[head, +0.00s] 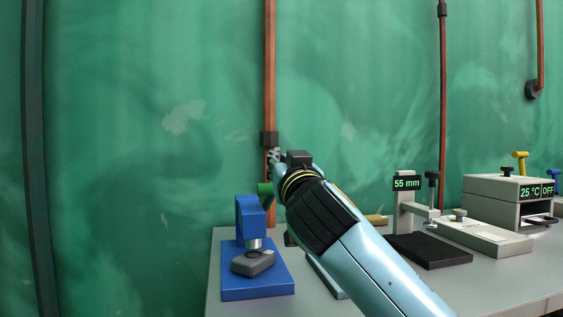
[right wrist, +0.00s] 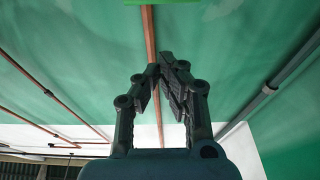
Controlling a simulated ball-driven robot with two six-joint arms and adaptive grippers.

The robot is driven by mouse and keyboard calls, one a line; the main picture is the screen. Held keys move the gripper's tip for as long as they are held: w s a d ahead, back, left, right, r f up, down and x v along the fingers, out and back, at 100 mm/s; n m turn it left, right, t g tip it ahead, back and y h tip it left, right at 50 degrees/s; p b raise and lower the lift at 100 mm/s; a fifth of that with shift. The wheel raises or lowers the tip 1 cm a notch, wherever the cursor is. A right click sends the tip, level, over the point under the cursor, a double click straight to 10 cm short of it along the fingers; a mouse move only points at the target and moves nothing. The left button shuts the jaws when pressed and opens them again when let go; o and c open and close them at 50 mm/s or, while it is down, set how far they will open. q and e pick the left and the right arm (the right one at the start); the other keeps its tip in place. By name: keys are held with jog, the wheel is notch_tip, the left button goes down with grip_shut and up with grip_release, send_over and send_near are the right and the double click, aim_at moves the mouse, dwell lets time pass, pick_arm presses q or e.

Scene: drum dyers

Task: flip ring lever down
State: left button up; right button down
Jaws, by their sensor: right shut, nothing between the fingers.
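A blue press (head: 250,215) stands at the left end of the table, its base flat on the top. A green-tipped lever (head: 265,189) sticks up at its upper right side, partly hidden by my right arm. Under the press head lies a dark grey block (head: 253,263) with a small ring on it. My right gripper (head: 274,156) is above and just behind the green lever tip, pointing up and away. In the right wrist view its fingers (right wrist: 165,64) are shut and empty. A bright green piece (right wrist: 160,2) shows at that view's top edge. My left gripper is not in view.
Right of my arm stand a grey gauge (head: 405,203) reading 55 mm on a black base and a beige heater box (head: 505,196) reading 25 °C OFF. A copper pipe (head: 270,70) runs up the green wall behind my gripper. Left of the table is open.

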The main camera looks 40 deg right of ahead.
jog(key=shift+v, duration=2.7)
jog(key=shift+r, duration=0.1)
